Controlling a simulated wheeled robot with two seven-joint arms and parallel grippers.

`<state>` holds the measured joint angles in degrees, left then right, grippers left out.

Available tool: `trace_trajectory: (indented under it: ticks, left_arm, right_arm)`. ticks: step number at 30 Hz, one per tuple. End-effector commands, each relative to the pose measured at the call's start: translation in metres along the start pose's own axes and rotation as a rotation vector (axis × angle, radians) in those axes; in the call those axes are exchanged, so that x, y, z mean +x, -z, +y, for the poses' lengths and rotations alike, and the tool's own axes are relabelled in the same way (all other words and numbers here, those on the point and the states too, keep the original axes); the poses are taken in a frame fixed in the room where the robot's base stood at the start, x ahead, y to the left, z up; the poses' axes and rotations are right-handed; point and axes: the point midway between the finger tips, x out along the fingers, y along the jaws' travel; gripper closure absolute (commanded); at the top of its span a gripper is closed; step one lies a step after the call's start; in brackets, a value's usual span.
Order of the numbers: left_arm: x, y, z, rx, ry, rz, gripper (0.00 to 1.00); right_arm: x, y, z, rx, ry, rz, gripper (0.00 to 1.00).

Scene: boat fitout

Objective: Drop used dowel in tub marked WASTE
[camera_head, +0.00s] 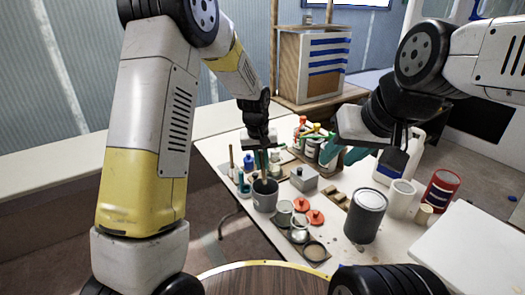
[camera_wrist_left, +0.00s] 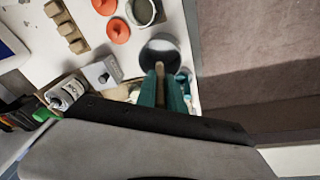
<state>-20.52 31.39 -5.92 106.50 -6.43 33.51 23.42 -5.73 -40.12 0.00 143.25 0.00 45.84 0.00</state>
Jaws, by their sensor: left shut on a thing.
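My left gripper (camera_head: 262,172) is shut on a thin pale wooden dowel (camera_wrist_left: 159,72), whose end shows between the teal fingertips (camera_wrist_left: 160,88) in the left wrist view. The gripper points down over a grey tub (camera_head: 264,200) near the table's front left. The tub's dark open mouth (camera_wrist_left: 160,48) lies under the dowel tip in the wrist view. I cannot tell whether the tip is below the rim. No WASTE lettering is readable on the tub. My right gripper (camera_head: 346,155) hangs over the back right of the table; its teal fingers look apart and empty.
A grey box (camera_head: 304,179), orange lids (camera_head: 315,217) and small round pots (camera_head: 299,236) stand right of the tub. A dark can (camera_head: 366,216), white cup (camera_head: 401,198) and red can (camera_head: 441,190) stand further right. Bottles (camera_head: 314,146) crowd the back.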

Motion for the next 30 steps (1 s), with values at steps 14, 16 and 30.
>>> trace_trajectory:
  ticks: [14,16,30]
  left_arm:
    - [0.036,0.000,0.000,0.000,0.001,-0.001,1.00]
    - [0.040,0.000,0.000,0.000,0.001,-0.001,1.00]
    - [0.045,0.000,0.000,0.000,0.000,0.000,1.00]
  right_arm:
    - [0.000,0.000,0.000,0.000,0.000,0.000,0.64]
    - [0.000,0.000,0.000,0.000,0.000,0.000,0.64]
    - [0.000,0.000,0.000,0.000,0.000,0.000,0.64]
